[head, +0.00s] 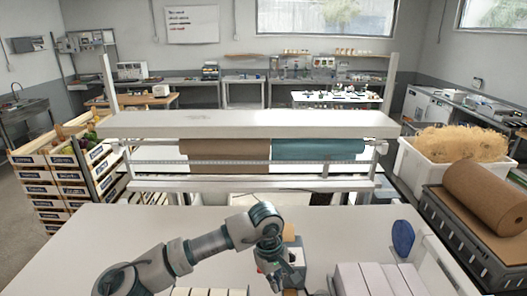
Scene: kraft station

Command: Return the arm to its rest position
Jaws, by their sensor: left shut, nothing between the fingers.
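My left arm comes in from the lower left and bends down at the wrist over the white table (110,232). My left gripper (274,282) points down near the table's front middle. It is shut with nothing held. It is close to a grey device with a brown roll (290,233), partly hidden behind my wrist; I cannot tell whether they touch. My right gripper is not in view.
White boxes (372,280) and a blue oval object (403,238) are at the right. A paper rack (250,124) holding brown and blue rolls stands behind. A grey crate (470,245) bears a large brown roll (485,197). The table's left part is clear.

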